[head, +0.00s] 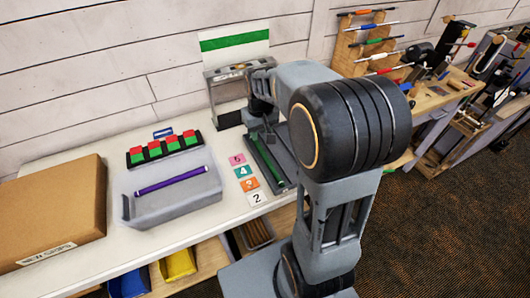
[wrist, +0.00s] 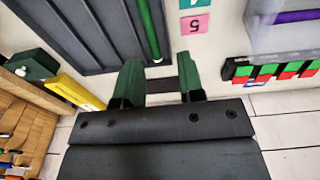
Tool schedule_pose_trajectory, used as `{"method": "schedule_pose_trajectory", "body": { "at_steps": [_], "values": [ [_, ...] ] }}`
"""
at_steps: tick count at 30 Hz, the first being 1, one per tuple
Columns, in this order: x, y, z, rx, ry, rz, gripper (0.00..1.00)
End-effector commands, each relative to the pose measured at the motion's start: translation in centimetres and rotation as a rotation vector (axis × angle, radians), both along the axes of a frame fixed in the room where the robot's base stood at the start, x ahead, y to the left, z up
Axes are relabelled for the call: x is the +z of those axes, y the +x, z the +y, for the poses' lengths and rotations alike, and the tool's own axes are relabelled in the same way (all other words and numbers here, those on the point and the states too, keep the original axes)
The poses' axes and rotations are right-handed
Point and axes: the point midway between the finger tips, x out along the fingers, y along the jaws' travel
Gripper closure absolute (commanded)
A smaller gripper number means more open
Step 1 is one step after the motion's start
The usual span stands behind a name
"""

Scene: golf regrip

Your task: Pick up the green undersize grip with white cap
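A long green grip (head: 267,161) lies in a dark grey tray (head: 290,154) on the white bench. In the wrist view the green grip (wrist: 149,28) lies along the tray's edge, beside the ribbed dark tray floor (wrist: 85,30). The grip's near end points between the fingertips, closer to the left finger. In the head view my gripper (head: 262,136) is small and dark over the tray's far end.
Number cards (head: 242,171) lie left of the tray. A grey bin (head: 205,195) holds a purple grip (head: 170,181). Behind it stands a rack of red and green blocks (head: 163,149). A cardboard box (head: 60,210) fills the left end. A metal frame (head: 226,88) stands behind the tray.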

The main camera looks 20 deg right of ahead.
Motion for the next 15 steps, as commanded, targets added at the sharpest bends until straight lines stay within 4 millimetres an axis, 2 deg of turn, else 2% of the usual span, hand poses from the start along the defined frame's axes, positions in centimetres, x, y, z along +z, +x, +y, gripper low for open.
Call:
{"method": "schedule_pose_trajectory", "body": {
  "at_steps": [3,6,11,15],
  "values": [
    [-1.3,2.3,-1.6,-0.003,0.006,0.049,0.64],
    [-2.2,3.4,-2.6,-0.004,0.01,0.072,0.64],
    [-4.2,4.2,-3.3,-0.005,0.014,0.093,0.64],
    [-6.8,4.2,-3.6,-0.007,0.015,0.097,0.64]
  ]
}}
